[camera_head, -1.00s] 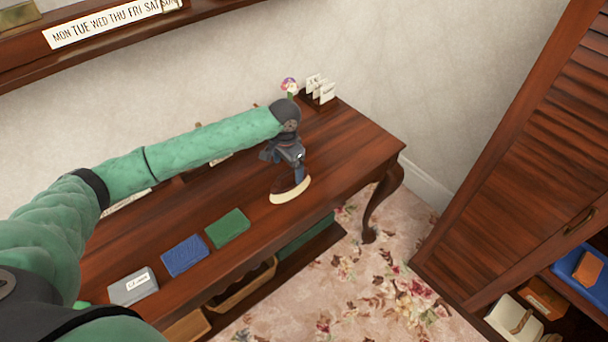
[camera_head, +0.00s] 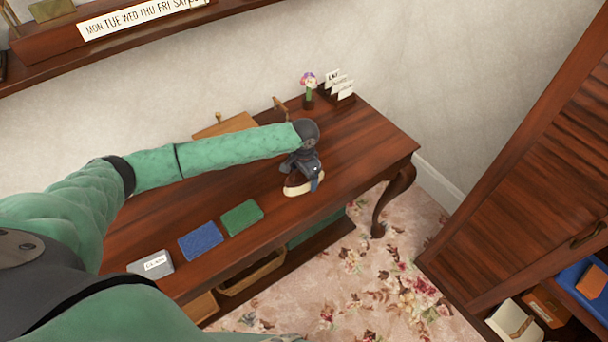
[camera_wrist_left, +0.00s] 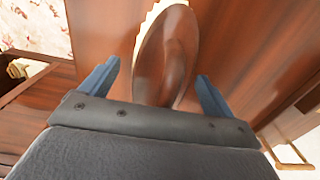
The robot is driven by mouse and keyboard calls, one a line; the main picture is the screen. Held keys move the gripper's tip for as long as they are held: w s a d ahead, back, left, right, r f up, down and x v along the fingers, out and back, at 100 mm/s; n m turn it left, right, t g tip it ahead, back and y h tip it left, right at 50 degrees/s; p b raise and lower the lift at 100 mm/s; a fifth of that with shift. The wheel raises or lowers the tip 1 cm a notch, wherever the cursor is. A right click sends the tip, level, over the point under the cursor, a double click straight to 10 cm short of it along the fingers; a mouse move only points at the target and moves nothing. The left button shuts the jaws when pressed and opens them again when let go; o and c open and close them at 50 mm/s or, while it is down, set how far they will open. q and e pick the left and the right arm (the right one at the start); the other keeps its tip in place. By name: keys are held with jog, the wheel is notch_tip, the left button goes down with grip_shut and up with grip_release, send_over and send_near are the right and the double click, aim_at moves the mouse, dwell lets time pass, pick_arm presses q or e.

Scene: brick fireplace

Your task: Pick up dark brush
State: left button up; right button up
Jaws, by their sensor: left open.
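The dark brush (camera_head: 293,181) lies on the wooden desk, with a brown back and cream bristles along its near side. My left gripper (camera_head: 304,174) is over it and partly hides it. In the left wrist view the brush's glossy oval back (camera_wrist_left: 168,58) stands between the two blue fingers of my left gripper (camera_wrist_left: 158,78), with a gap on each side. The gripper is open and holds nothing. My right gripper is not in view.
A green book (camera_head: 242,217), a blue book (camera_head: 200,241) and a grey labelled box (camera_head: 151,263) lie left of the brush on the desk (camera_head: 360,150). A flower (camera_head: 308,83) and a card holder (camera_head: 340,93) stand at the back. A louvered cabinet (camera_head: 535,180) is at right.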

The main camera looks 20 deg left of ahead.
pick_arm(q)
jog(key=shift+f, duration=0.2)
jog(key=c, duration=1.1)
jog(key=shift+r, duration=0.1)
jog(key=shift+c, duration=0.2)
